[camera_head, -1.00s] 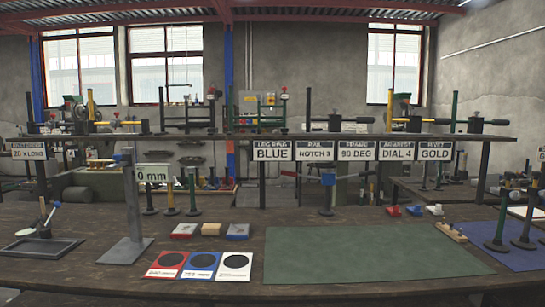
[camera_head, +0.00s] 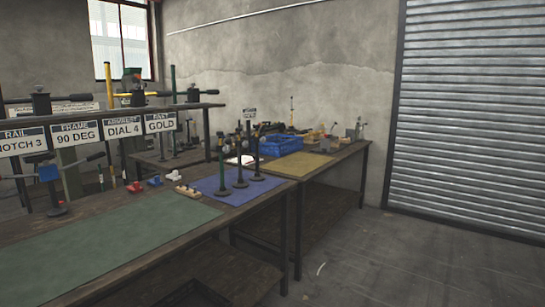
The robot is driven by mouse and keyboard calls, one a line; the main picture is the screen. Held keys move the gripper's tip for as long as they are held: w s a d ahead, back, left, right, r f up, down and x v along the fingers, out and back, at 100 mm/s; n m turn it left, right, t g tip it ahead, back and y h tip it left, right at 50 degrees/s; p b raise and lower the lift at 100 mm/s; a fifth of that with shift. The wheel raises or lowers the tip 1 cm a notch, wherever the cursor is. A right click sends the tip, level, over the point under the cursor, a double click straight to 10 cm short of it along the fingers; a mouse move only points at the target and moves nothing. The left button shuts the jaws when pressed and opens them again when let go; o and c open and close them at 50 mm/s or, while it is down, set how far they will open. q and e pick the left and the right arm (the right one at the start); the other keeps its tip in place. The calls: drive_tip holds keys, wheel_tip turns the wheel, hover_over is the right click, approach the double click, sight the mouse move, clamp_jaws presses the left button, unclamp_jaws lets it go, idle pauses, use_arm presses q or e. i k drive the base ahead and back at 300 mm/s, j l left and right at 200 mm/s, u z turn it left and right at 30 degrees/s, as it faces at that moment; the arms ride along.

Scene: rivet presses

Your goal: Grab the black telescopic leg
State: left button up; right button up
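Three upright telescopic legs with round dark bases stand on a blue mat (camera_head: 266,187) at the right end of the workbench. The left one is a green leg (camera_head: 222,172). To its right stands a dark, black-looking leg (camera_head: 239,163), and further right and slightly farther back is another dark leg (camera_head: 257,157). At this distance I cannot tell for sure which dark one is the black leg. Neither my left nor my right gripper is in view.
A bare green mat (camera_head: 105,235) covers the near bench (camera_head: 215,225). Small red, blue and white blocks and a wooden holder (camera_head: 187,191) lie left of the legs. A second bench with a blue crate (camera_head: 280,146) and yellow mat (camera_head: 300,166) stands behind. Right floor is clear before a shutter (camera_head: 470,110).

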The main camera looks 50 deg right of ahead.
sight(257, 177)
drive_tip(key=l+z, duration=0.1)
drive_tip(key=z, duration=1.4)
drive_tip(key=i+l, duration=0.15)
drive_tip(key=i, duration=0.3)
drive_tip(key=i+l, duration=0.15)
drive_tip(key=i, duration=0.3)
drive_tip(key=i+l+u, duration=0.1)
drive_tip(key=i, duration=0.35)
